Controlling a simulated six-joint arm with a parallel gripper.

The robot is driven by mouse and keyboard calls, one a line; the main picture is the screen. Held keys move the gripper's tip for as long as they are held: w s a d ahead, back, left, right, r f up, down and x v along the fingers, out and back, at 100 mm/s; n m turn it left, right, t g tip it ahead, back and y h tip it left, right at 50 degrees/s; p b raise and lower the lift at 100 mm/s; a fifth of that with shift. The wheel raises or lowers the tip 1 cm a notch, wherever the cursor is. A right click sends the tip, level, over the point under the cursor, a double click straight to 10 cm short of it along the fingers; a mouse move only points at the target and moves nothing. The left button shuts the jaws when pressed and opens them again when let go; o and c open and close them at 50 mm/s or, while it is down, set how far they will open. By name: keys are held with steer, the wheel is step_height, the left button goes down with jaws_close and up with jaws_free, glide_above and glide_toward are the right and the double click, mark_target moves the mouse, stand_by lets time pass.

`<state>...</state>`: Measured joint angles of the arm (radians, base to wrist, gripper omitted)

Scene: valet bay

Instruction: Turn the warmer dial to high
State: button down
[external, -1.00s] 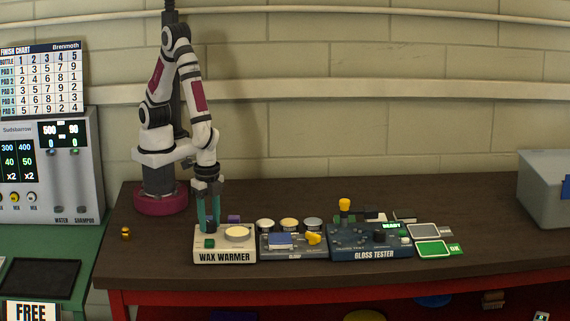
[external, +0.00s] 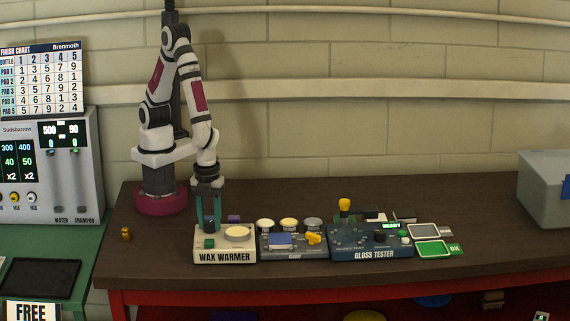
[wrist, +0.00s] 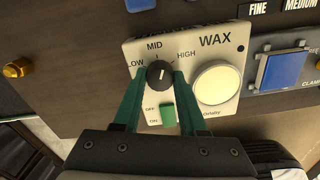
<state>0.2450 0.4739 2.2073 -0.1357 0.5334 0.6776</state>
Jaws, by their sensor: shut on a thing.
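The cream wax warmer (external: 225,257) stands at the front left of the bench. In the wrist view its black dial (wrist: 160,75) has a white pointer line and sits among the marks LOW, MID and HIGH. The pointer line is near upright, roughly toward MID. My gripper (wrist: 158,77) points down with its green fingers on both sides of the dial, shut on it. In the external view my gripper (external: 208,226) is at the back left of the warmer, and its fingers hide the dial.
The warmer's green switch (wrist: 168,115) and round cream pot (wrist: 217,83) are close to the fingers. A clamp unit (external: 292,252) and the gloss tester (external: 372,252) stand to the right. A yellow-brown knob-like object (external: 126,234) lies left on open bench.

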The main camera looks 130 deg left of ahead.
mark_target(210, 222)
steer(key=m, duration=0.5)
steer(key=shift+m, duration=0.4)
stand_by(0.4)
steer(key=shift+c, duration=2.3)
jaws_free()
step_height(210, 222, up, 16)
steer(key=shift+f, duration=0.1)
